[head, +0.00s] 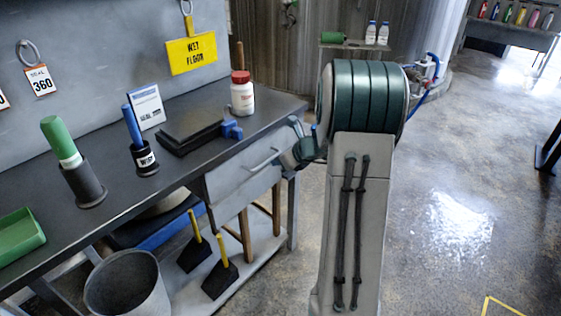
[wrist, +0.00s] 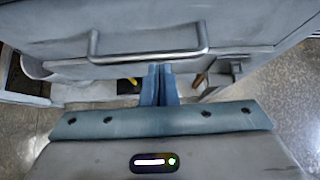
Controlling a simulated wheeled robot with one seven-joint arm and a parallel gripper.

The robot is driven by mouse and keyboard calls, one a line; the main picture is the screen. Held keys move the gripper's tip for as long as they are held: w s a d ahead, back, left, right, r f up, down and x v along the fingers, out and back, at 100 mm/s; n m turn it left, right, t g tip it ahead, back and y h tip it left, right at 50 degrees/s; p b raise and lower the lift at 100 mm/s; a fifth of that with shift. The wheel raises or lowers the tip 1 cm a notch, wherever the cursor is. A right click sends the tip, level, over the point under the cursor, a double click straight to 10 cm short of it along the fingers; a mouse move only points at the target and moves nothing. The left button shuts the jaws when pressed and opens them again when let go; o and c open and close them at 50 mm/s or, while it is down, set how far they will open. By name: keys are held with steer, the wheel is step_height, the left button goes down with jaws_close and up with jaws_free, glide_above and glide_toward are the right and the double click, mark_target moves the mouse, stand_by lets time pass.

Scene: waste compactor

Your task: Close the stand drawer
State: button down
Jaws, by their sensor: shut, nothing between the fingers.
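The stand drawer (head: 236,185) is a grey front under the bench top, with a bar handle. In the wrist view the drawer front (wrist: 255,32) fills the top, and its handle (wrist: 150,54) crosses above the fingers. I cannot tell clearly how far the drawer stands out from the bench. My gripper (wrist: 160,70) is shut and empty, its blue fingertips just below the handle bar and near the drawer front. Contact cannot be told. In the head view my arm partly hides the gripper at the drawer's right side.
The dark bench top (head: 110,190) carries a white bottle with a red lid (head: 242,93), a black flat device (head: 190,130), a green-capped bottle (head: 61,140) and a green tray (head: 18,236). A grey bin (head: 123,285) and dustpans (head: 219,278) are below. Floor at right is open.

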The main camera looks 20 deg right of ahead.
steer(key=s+d+f+p+v, duration=0.1)
steer(key=s+f+p+v, duration=0.1)
steer(key=v, duration=1)
steer(key=s+a+r+n+g+p, duration=0.2)
steer(key=s+a+r+n+p, duration=0.1)
steer(key=a+r+n, duration=0.3)
steer(key=s+a+r+n+g+p, duration=0.2)
steer(key=s+a+r+n+p, duration=0.15)
steer(key=a+n, duration=0.4)
steer(key=s+a+r+n+h+p, duration=0.1)
steer(key=s+a+r+n+p, duration=0.1)
steer(key=s+n, duration=0.3)
steer(key=s+a+r+n+g+h+p, duration=0.1)
steer(key=s+a+r+n+p, duration=0.2)
steer(key=n, duration=0.3)
steer(key=s+a+r+n+g+h+p, duration=0.1)
steer(key=s+a+r+n+h+p, duration=0.1)
steer(key=s+n, duration=0.4)
steer(key=shift+s+a+r, duration=0.3)
steer(key=shift+s+r, duration=0.05)
steer(key=shift+r, duration=0.55)
